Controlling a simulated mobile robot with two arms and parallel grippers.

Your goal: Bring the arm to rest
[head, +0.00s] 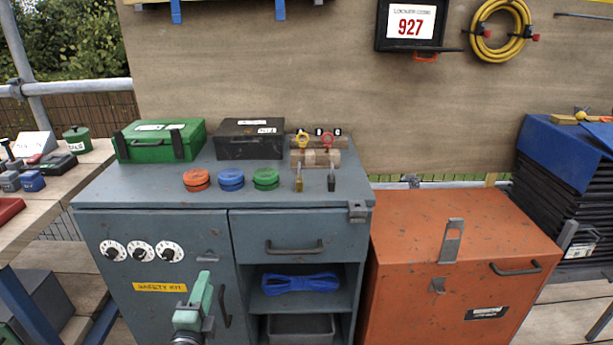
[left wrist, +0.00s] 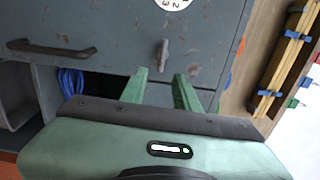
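My left gripper (head: 205,285) is in front of the grey-blue cabinet's left door (head: 120,305), below and right of the dials. In the left wrist view its two green fingers (left wrist: 160,90) stand apart with nothing between them. They point toward the grey cabinet front, where a small metal latch (left wrist: 163,55) shows beyond the fingertips. The latch also shows in the head view (head: 207,258), above the gripper. The gripper appears clear of the door handle (head: 224,306). My right gripper is in neither view.
Blue rope (head: 300,283) lies on the open shelf. An orange chest (head: 450,260) stands right, a cluttered bench (head: 70,190) left.

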